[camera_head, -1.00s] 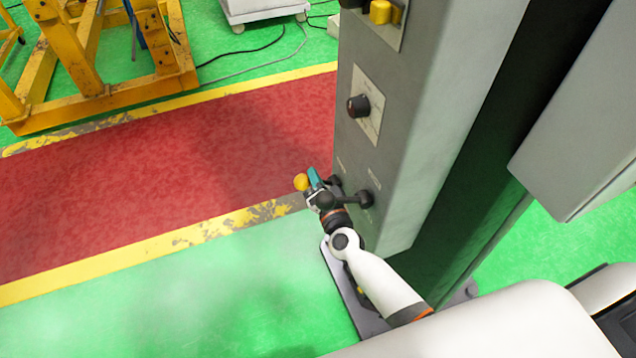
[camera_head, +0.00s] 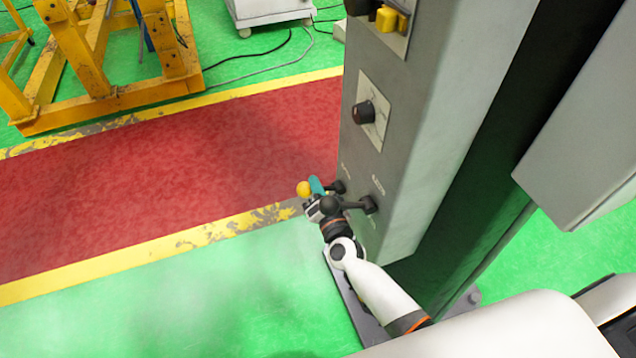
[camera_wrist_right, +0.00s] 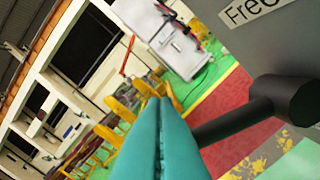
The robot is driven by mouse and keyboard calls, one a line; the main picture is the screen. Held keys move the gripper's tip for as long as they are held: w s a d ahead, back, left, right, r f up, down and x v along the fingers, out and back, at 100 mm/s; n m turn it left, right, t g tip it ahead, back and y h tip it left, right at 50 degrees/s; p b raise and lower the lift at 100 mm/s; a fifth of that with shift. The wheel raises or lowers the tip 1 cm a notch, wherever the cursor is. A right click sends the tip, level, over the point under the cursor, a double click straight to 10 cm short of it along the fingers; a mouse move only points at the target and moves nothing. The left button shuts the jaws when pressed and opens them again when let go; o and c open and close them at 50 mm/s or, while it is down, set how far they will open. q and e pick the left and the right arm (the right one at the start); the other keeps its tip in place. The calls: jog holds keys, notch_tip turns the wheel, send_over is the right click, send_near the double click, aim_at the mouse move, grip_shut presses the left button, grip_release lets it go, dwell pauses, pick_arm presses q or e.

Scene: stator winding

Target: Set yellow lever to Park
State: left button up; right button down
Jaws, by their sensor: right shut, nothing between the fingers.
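The yellow lever's round knob (camera_head: 303,189) shows low on the grey cabinet's left side in the head view. Its shaft is mostly hidden behind my right gripper (camera_head: 317,186). The gripper's teal fingers are shut and empty, just right of the yellow knob; I cannot tell whether they touch it. A black lever (camera_head: 355,205) sticks out of the panel close to my wrist. In the right wrist view the shut teal fingers (camera_wrist_right: 160,140) cross in front of a black rod with a thick black end (camera_wrist_right: 285,98). The yellow knob is not visible there. My left gripper is out of view.
The grey cabinet (camera_head: 420,110) carries a black rotary knob (camera_head: 364,112) and yellow and black controls (camera_head: 388,18) higher up. A label (camera_wrist_right: 250,10) starting "Fre" is cut off. Red and green floor to the left is clear. A yellow frame (camera_head: 110,60) stands far left.

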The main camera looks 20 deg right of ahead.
jog(key=shift+a+f+n, duration=0.3)
jog(key=shift+f+n, duration=0.2)
jog(key=shift+n, duration=0.1)
jog(key=shift+a+f+n, duration=0.3)
jog(key=shift+f+n, duration=0.15)
jog(key=shift+n, duration=0.15)
jog(key=f+n, duration=0.2)
jog(key=shift+a+n, duration=0.35)
jog(key=shift+n, duration=0.05)
jog(key=shift+f+n+b, duration=0.45)
jog(key=shift+f+n, duration=1.05)
jog(key=shift+n, duration=0.6)
jog(key=shift+s+f, duration=0.1)
jog(key=shift+d, duration=0.1)
